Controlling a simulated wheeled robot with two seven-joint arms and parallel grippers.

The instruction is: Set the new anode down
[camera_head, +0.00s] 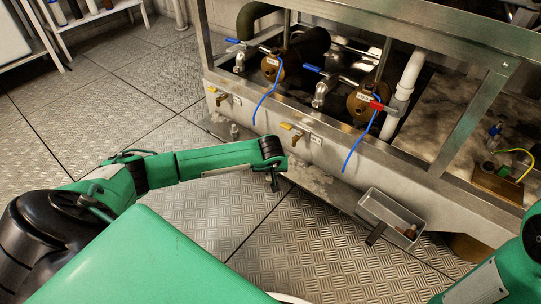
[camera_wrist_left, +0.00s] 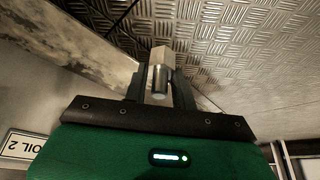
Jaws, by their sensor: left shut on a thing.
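My left gripper (camera_head: 274,183) reaches in from the left and points down in front of the steel frame's lower ledge. In the left wrist view its fingers (camera_wrist_left: 160,88) are shut on a clean, shiny metal piece, the new anode (camera_wrist_left: 161,58), with a blocky end and a round end. The floor plates show behind it, and it looks clear of any surface. In the head view the anode is too small and dark to make out. My right gripper is out of view; only part of that arm shows at the lower right.
Two brown housings (camera_head: 271,68) (camera_head: 361,103) with blue hanging leads (camera_head: 362,143) stand in the frame.

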